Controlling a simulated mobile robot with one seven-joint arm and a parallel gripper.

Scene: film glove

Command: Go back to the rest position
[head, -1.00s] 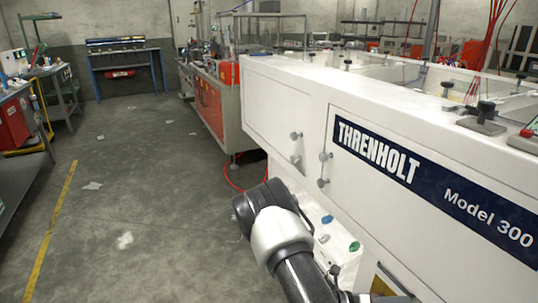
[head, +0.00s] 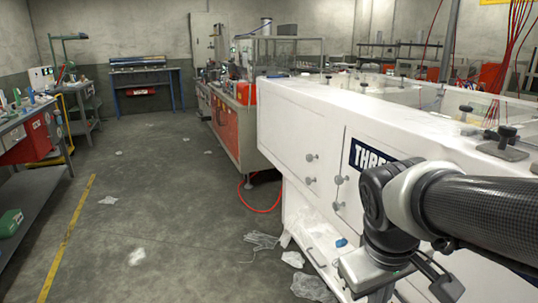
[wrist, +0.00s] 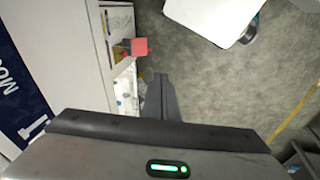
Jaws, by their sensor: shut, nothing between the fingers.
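In the head view my arm reaches in from the right edge and bends down in front of the white machine (head: 300,130) labelled in dark blue. A green light glows on the gripper body.
The machine fills the right side close to my arm. Workbenches (head: 30,125) line the left behind a yellow floor line (head: 60,240). Crumpled film (head: 310,286) and a glove-like tangle (head: 262,240) lie by the machine's foot. The central aisle is open.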

